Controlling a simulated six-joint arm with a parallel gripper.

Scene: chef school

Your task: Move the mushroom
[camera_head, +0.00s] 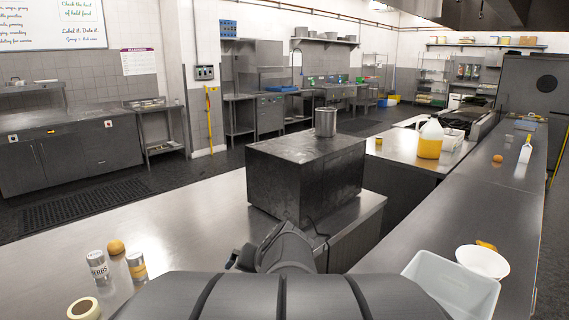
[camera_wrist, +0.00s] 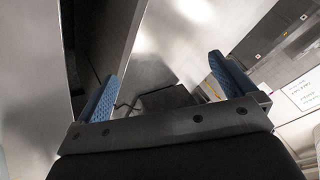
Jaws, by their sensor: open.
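I cannot clearly make out a mushroom in either view. A small round orange-tan item (camera_head: 116,247) lies on the left steel counter beside two cans, and a similar one (camera_head: 497,158) lies on the right counter; I cannot tell what either is. A yellow-orange item (camera_head: 486,245) is partly hidden behind a white bowl (camera_head: 483,262). My gripper (camera_wrist: 163,68) is open and empty in the wrist view, its blue-padded fingers wide apart. In the head view my arm blocks the lower middle, and the gripper's dark end (camera_head: 243,258) is over the counter.
A herbs can (camera_head: 98,268), another can (camera_head: 137,266) and a tape-like roll (camera_head: 83,309) stand at front left. A dark box (camera_head: 290,180) with a steel pot (camera_head: 325,122) is ahead. A white bin (camera_head: 450,285) is at front right. The left counter's middle is clear.

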